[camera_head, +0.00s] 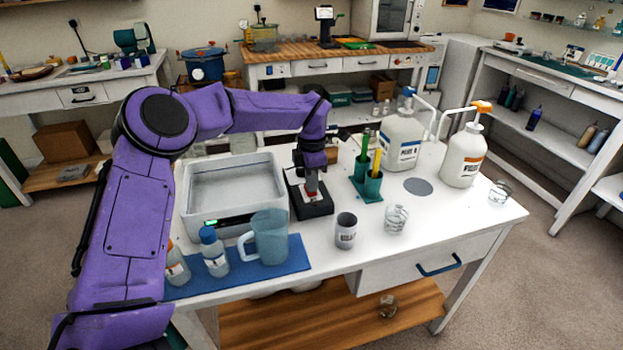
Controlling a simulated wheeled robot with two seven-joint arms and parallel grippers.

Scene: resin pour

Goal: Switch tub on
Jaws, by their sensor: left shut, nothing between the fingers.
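The tub (190,205) is a white rectangular basin with a grey inside, at the left of the white table. A small green light (212,223) shows on a dark panel on its front. A black box (318,209) stands just right of the tub, with a red part on its top. My left gripper (311,191) points down over this box, shut, with its tips at or just above the red part. I cannot tell if they touch it. The gripper partly hides the box top. My right gripper is not in view.
A blue mat (298,265) in front holds a jug (268,238) and two bottles. A grey cup (345,231) and a clear cup (396,219) stand to the right. Behind are a green holder (368,188) and two pump bottles (463,157).

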